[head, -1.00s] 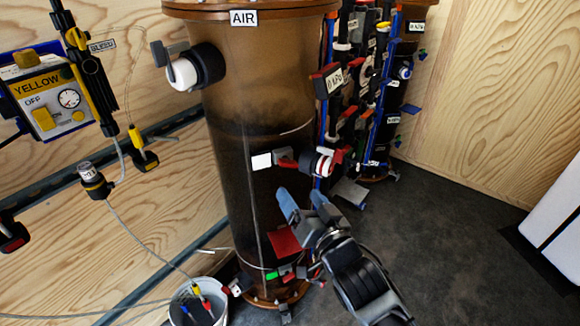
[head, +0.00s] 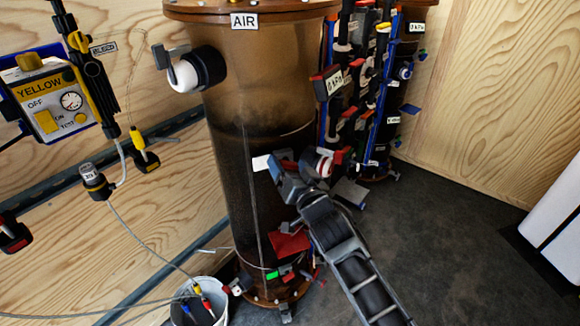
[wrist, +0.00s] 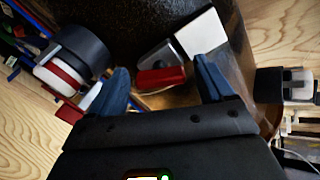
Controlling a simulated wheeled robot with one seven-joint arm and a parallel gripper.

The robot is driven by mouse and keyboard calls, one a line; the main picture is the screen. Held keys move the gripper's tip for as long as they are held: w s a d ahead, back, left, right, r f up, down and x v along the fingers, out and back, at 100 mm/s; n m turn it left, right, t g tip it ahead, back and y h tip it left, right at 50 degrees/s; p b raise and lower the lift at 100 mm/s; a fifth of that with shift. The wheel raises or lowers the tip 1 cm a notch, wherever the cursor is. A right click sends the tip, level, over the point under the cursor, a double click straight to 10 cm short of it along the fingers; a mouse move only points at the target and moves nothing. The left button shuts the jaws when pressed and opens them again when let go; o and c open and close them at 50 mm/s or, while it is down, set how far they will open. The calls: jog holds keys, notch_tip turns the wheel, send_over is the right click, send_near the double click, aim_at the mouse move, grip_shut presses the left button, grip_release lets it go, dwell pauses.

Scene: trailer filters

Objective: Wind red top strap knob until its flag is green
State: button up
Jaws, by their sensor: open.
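The red top strap knob (wrist: 160,77) shows in the wrist view, between the blue fingertips of my gripper (wrist: 160,70). My gripper is open, with a finger on each side of the knob; I cannot tell whether either touches it. A grey bracket and a white flag plate (wrist: 201,32) sit beyond the knob. In the head view, the white flag (head: 261,163) shows on the brown column (head: 232,120), and no green shows on it. My gripper (head: 288,170) covers most of the knob there.
A black-and-white valve with a red handle (wrist: 70,62) is close to my left finger in the wrist view. Lower on the column are a red plate (head: 290,241) and a green flag (head: 272,275). A white bucket (head: 207,292) stands left.

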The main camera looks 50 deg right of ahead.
jog(key=c, duration=1)
jog(key=shift+c, duration=0.2)
jog(key=shift+n, duration=0.4)
jog(key=shift+a+n+b, duration=0.1)
jog(key=shift+n+b, duration=0.45)
jog(key=shift+n, duration=1.95)
jog(key=o, duration=1)
jog(key=shift+o, duration=0.2)
